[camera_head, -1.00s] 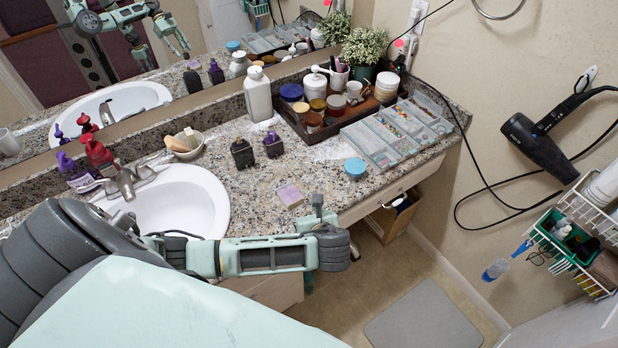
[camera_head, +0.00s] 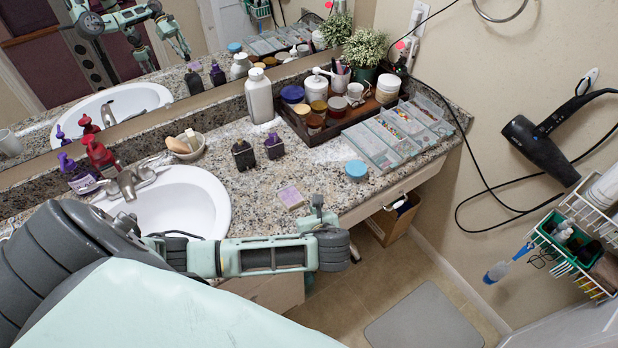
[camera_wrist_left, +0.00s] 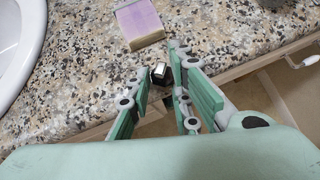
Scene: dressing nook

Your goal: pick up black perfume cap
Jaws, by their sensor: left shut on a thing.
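The black perfume cap (camera_wrist_left: 159,76) is a small dark piece with a pale, shiny top, between the fingertips of my left gripper (camera_wrist_left: 160,72) in the left wrist view. The gripper is shut on it, close to the front edge of the granite counter (camera_wrist_left: 75,75). In the head view my left gripper (camera_head: 317,214) shows only in part at the counter's front edge, and the cap is hidden there. My right gripper is not directly in view.
Two dark bottles, one black (camera_head: 243,154) and one purple (camera_head: 274,145), stand farther back. The sink (camera_head: 182,200) is at left; a blue-lidded jar (camera_head: 356,170) and clear organizer (camera_head: 385,140) are at right.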

